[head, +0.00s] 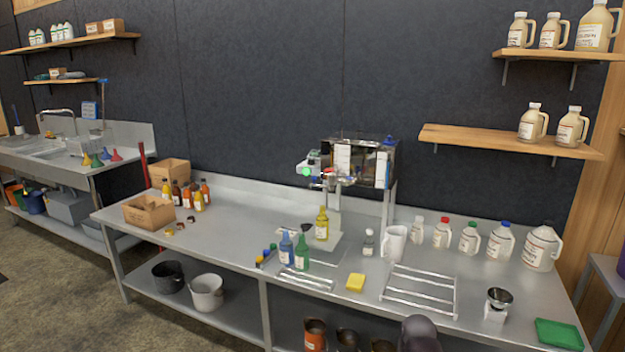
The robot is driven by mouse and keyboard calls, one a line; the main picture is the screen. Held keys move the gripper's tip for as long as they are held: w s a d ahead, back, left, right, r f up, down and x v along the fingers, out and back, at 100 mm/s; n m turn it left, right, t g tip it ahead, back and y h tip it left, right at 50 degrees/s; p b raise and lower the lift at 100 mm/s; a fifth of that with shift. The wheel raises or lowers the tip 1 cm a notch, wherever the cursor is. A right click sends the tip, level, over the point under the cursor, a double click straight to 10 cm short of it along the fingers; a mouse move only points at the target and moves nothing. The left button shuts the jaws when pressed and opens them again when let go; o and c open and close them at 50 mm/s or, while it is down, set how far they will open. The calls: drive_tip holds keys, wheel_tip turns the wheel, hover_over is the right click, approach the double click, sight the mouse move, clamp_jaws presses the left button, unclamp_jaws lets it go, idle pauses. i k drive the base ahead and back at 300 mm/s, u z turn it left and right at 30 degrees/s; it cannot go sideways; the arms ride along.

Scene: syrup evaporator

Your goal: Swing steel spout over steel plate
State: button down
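A filling stand with a glass-sided tank (362,163) stands at the back of the steel bench. A small metal spout or valve (329,182) shows at the tank's left, beside a part with a green light; its exact direction is too small to tell. A pale steel plate (332,243) lies at the foot of the stand's column. A yellow bottle (321,224) stands upright at the plate, below the spout area. My gripper is not in view. A dark rounded part at the bottom edge may be my arm.
Blue (287,248) and green (302,252) bottles stand in front of the plate by a wire rack. A yellow sponge (356,282), white pitcher (395,243) and larger rack (420,290) are to the right. Several jugs line the back right. The bench's left-centre is mostly clear.

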sight(331, 188)
drive_tip(key=i, duration=1)
